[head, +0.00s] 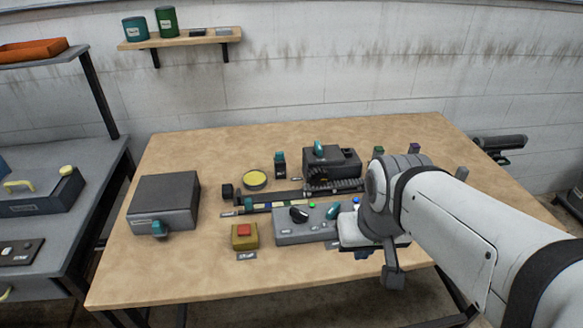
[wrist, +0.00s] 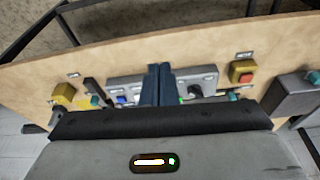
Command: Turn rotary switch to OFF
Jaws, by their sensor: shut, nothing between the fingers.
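The grey control panel (head: 290,238) lies on the wooden table. A black rotary knob (head: 298,215) sits on its left part, with a teal-handled switch (head: 333,210) to its right. I cannot read the labels, so the OFF mark is not clear. In the wrist view the panel (wrist: 210,74) lies beyond my fingers, and the black knob (wrist: 195,91) is just right of them. My gripper (wrist: 158,68) has its dark blue fingers shut and empty, over the panel. I cannot tell whether they touch it. The arm hides the panel's right end and the fingers in the head view.
A yellow box with a red button (head: 244,231) stands left of the panel. A dark grey box (head: 163,201) is farther left. Behind the panel are a long rail, a yellow disc (head: 254,179) and a dark machine (head: 331,161). The table's front left is clear.

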